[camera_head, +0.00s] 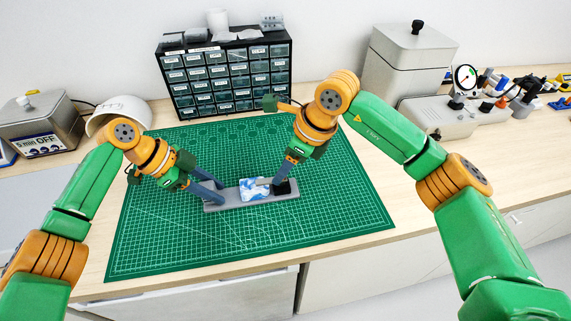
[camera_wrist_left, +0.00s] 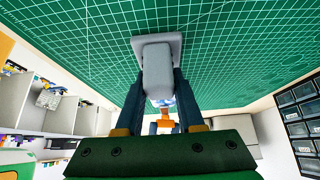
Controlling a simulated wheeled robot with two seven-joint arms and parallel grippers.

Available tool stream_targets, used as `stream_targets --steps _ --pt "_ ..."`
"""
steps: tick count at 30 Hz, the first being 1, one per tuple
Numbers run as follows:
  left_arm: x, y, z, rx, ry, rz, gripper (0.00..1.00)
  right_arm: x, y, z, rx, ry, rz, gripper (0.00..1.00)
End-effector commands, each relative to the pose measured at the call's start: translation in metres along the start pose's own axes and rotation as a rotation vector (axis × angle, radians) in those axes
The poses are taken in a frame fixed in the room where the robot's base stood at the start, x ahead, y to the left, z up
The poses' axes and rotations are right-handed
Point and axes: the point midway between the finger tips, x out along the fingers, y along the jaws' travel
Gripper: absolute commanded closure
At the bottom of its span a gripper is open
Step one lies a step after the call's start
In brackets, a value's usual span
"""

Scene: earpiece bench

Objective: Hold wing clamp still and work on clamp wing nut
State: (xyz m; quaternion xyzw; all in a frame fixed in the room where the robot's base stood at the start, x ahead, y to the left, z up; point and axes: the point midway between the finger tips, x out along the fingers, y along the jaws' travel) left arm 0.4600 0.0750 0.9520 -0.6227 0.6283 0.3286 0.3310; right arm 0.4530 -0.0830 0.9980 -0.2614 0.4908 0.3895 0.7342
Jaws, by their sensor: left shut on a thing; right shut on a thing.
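The wing clamp (camera_head: 228,197) is a long grey piece lying on the green mat, with a blue-and-white part (camera_head: 254,189) at its middle. My left gripper (camera_head: 213,196) is shut on the grey block at the clamp's left end. In the left wrist view that grey block (camera_wrist_left: 158,68) sits between the two fingers of my left gripper (camera_wrist_left: 158,88). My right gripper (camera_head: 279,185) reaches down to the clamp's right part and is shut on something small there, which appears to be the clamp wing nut. The fingers hide the nut, so its shape and turn cannot be told.
The green cutting mat (camera_head: 330,205) is clear around the clamp. A black drawer cabinet (camera_head: 225,75) stands behind it. A white bowl-like thing (camera_head: 118,112) is at back left, a grey lidded box (camera_head: 408,58) and a gauge device (camera_head: 440,115) at back right.

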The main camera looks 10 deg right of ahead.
Motion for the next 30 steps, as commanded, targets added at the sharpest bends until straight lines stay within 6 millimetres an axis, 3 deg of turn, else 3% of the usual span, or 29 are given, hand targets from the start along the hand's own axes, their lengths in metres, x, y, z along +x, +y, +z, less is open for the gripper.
stream_targets --steps 30 --pt "0.0003 -0.0001 0.0005 -0.001 -0.002 0.000 1.00 0.0012 0.0082 0.0040 0.789 -0.002 -0.326 1.00"
